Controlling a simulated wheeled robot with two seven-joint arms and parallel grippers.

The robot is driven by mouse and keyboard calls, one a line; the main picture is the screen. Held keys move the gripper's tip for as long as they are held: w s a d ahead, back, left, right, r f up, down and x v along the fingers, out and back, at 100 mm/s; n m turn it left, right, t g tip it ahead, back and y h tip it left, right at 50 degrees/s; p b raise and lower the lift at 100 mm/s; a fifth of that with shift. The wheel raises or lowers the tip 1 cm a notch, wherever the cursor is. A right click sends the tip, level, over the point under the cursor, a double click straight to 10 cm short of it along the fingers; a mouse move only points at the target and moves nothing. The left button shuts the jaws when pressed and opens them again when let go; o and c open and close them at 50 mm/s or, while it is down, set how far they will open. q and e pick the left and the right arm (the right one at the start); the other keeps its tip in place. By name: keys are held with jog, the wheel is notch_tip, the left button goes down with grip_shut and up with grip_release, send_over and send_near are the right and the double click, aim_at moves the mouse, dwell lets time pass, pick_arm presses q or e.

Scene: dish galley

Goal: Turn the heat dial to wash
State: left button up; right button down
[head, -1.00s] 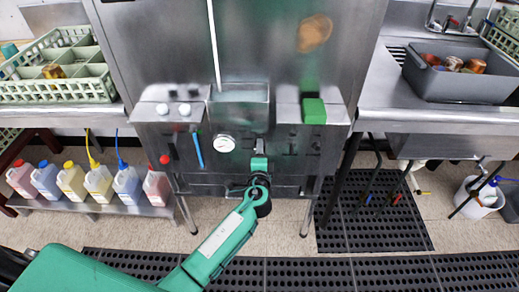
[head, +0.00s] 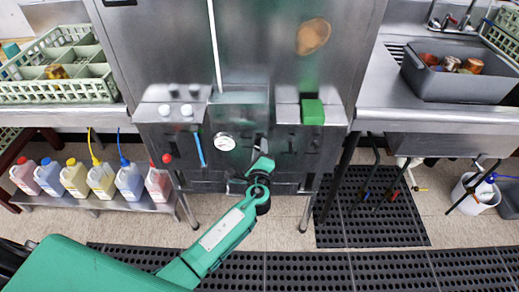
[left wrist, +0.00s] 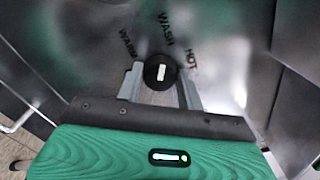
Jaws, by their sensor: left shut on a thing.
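The heat dial (left wrist: 161,72) is a round black knob with a white mark. It sits on the steel front panel, among the labels WARM, WASH (left wrist: 166,30) and HOT. The white mark lies roughly in line with WASH in the left wrist view. My left gripper (head: 262,152) is at the machine's front panel in the head view, where it largely hides the dial. In the left wrist view its two grey fingers stand on either side of the dial, shut on it. My right gripper is in neither view.
A pressure gauge (head: 223,142), a blue handle (head: 201,150) and a green block (head: 313,112) are close by on the machine. Bottles (head: 101,180) stand on a low shelf at left. A grey tub (head: 460,78) sits at right. Black mats (head: 372,215) cover part of the floor.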

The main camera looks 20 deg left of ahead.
pick_arm(q)
jog(key=shift+d, duration=0.1)
jog(key=o, duration=1)
jog(key=shift+s, duration=0.1)
jog(key=shift+b+v, duration=0.7)
jog(key=shift+v, duration=6.1)
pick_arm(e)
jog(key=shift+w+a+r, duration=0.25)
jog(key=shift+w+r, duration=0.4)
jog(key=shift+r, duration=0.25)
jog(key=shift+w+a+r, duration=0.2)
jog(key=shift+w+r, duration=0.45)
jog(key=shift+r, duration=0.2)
